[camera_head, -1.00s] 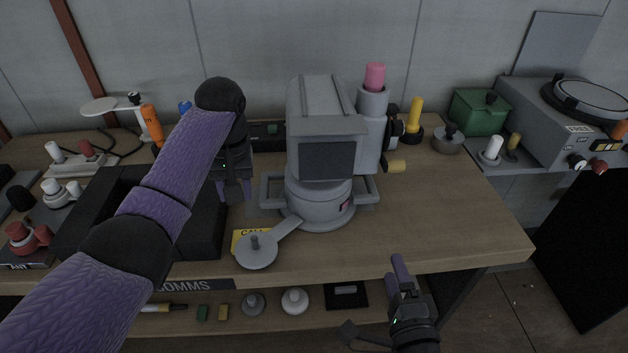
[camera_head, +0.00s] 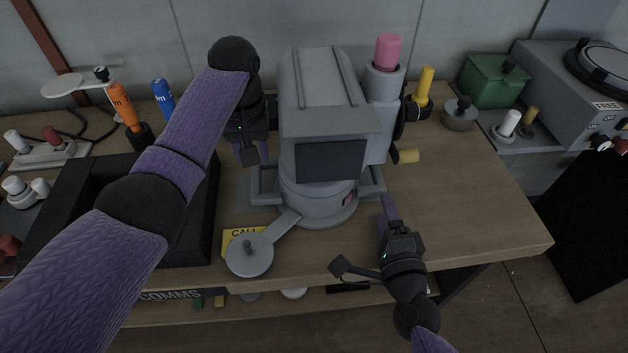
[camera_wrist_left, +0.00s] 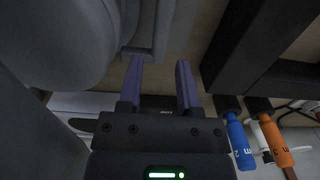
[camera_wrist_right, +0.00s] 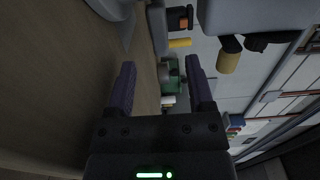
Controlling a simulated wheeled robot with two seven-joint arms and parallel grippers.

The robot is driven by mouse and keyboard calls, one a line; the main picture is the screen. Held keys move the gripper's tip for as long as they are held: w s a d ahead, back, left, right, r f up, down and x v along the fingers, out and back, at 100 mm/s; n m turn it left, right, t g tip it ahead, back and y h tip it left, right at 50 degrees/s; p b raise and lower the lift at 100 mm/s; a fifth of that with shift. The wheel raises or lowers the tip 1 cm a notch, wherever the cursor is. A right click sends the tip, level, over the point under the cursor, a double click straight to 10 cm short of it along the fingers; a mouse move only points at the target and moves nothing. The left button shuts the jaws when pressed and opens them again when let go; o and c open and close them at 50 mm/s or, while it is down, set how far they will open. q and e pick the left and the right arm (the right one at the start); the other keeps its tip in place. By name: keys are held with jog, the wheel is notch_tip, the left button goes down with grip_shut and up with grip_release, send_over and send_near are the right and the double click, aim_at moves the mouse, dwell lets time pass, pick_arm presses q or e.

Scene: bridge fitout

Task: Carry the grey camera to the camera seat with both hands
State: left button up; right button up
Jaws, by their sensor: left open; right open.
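The grey camera (camera_head: 322,115) stands upright on the wooden table, with a dark front panel, a round base and a bar handle on each side. My left gripper (camera_head: 252,152) is open at its left side, just above the left handle (camera_head: 262,186). In the left wrist view that handle (camera_wrist_left: 143,52) lies ahead of the open fingers, not clasped. My right gripper (camera_head: 388,208) is open and empty in front of the right handle (camera_head: 374,183), apart from it. I cannot tell which thing is the camera seat.
A round grey lever piece (camera_head: 249,256) lies in front of the camera over a yellow card. A black open box (camera_head: 60,215) stands left. A yellow-handled tool (camera_head: 424,85), grey pot (camera_head: 459,115) and green box (camera_head: 494,80) stand right. The table's right part (camera_head: 470,190) is clear.

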aim_at(255, 171)
pick_arm(q)
notch_tip(255, 171, down, 8)
jog(key=shift+a+f, duration=0.1)
pick_arm(e)
jog(key=w, duration=0.2)
jog(key=w+a, duration=0.1)
jog(key=w, duration=0.5)
jog(key=shift+a, duration=0.15)
pick_arm(q)
jog(key=c, duration=0.5)
pick_arm(e)
jog(key=c, duration=0.5)
pick_arm(q)
grip_shut()
pick_arm(e)
grip_shut()
jog(key=shift+f, duration=0.1)
